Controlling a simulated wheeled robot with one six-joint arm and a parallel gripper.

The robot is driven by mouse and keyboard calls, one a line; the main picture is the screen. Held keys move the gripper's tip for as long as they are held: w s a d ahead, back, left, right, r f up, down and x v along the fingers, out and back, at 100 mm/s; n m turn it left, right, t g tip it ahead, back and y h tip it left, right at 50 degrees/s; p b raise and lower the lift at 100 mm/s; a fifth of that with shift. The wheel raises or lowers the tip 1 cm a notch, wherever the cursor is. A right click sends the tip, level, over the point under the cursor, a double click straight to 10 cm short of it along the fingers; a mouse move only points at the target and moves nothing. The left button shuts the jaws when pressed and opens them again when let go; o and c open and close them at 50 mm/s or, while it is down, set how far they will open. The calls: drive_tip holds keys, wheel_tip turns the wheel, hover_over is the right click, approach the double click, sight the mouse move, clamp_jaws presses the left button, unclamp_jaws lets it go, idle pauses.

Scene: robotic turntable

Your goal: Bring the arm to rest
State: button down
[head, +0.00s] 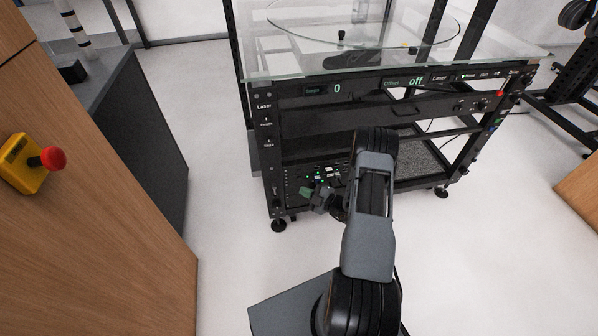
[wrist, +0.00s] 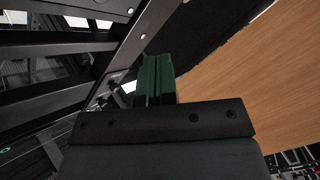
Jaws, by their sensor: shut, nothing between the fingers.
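My gripper (wrist: 157,78) shows in the wrist view with its two dark green fingers pressed together and nothing between them. In the head view my gripper (head: 306,192) is small and low in front of the turntable rack, to the left of my arm. My arm reaches forward from the bottom of the head view, bends at a raised joint and comes down toward the gripper. The forearm is partly hidden behind the upper arm. I cannot tell how far the gripper is from the rack.
The black turntable rack (head: 340,101) with a glass top (head: 300,62) stands ahead. Its displays read "0" and "off". A wooden panel (head: 110,220) with a red emergency button (head: 53,158) is at left, beside a dark cabinet (head: 150,130). White floor (head: 225,200) is clear between.

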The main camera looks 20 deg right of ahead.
idle(0.5)
drive_tip(key=s+a+r+n+g+y+p, duration=0.1)
drive_tip(key=s+a+r+n+g+p, duration=0.3)
drive_tip(key=r+n, duration=0.7)
drive_tip(key=s+a+r+n+g+p, duration=0.1)
drive_tip(key=a+r+n+g+p, duration=0.4)
drive_tip(key=r+n+p, duration=0.5)
drive_tip(key=s+a+r+n+g+y+p, duration=0.1)
drive_tip(key=s+a+r+n+g+p, duration=0.25)
drive_tip(key=r+n, duration=0.8)
drive_tip(key=s+r+n+h+p, duration=0.3)
drive_tip(key=r+n+h+p, duration=0.1)
drive_tip(key=r+n, duration=0.3)
drive_tip(key=s+d+r+n+t+h+p, duration=0.1)
drive_tip(key=s+r+n+h+p, duration=0.2)
drive_tip(key=r+n, duration=0.5)
drive_tip(key=s+d+r+n+t+h+p, duration=0.1)
drive_tip(key=s+r+n+h+p, duration=0.3)
drive_tip(key=r, duration=0.8)
drive_tip(key=shift+s+n+h+p, duration=0.3)
drive_tip(key=shift+n+p, duration=0.7)
drive_tip(key=shift+n, duration=1.05)
drive_tip(key=c, duration=1.8)
unclamp_jaws()
drive_tip(key=shift+r, duration=0.1)
